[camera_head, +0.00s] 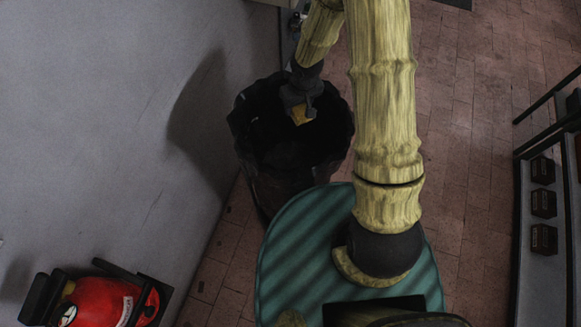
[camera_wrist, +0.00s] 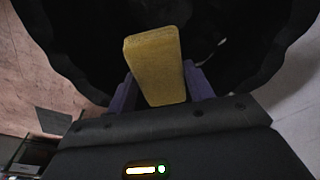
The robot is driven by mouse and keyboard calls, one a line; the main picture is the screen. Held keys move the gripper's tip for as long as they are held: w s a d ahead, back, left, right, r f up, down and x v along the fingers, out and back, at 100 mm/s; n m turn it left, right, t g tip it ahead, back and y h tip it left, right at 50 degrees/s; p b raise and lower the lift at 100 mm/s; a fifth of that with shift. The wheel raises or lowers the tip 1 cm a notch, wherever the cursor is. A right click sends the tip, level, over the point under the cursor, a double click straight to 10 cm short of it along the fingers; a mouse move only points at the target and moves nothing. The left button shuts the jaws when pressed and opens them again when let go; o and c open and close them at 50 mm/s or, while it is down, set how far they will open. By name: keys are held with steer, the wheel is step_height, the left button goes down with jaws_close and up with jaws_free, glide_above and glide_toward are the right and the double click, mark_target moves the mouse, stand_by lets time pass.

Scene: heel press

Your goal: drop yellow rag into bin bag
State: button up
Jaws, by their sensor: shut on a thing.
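The yellow rag (camera_head: 302,114) is a small block-like piece held at the end of my arm in the head view. It also shows in the wrist view (camera_wrist: 157,66), standing out from between the two purple fingers. My gripper (camera_head: 301,104) is shut on the rag; its fingers also show in the wrist view (camera_wrist: 158,92). The black bin bag (camera_head: 262,158) is open at the top, with a wavy rim, and lies behind the rag in both views. The rag appears over the bag's opening. The bag's inside is dark and its contents cannot be made out.
A grey wall (camera_head: 110,110) stands close to the left of the bag. A red object (camera_head: 100,300) with black parts is at the lower left. A shelf (camera_head: 545,270) with several dark boxes stands at the right. The brick-tiled floor (camera_head: 480,120) between is clear.

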steer(key=shift+f+b, duration=0.55)
steer(key=shift+f, duration=0.55)
steer(key=o, duration=1)
steer(key=r, duration=0.5)
steer(key=s+r, duration=0.1)
steer(key=r, duration=0.5)
steer(key=s+d+r, duration=0.1)
steer(key=r, duration=0.5)
steer(key=shift+s+r+b, duration=0.1)
steer(key=shift+r+b, duration=0.05)
steer(key=shift+b, duration=0.15)
steer(key=shift+a, duration=0.1)
steer(key=shift+s, duration=0.15)
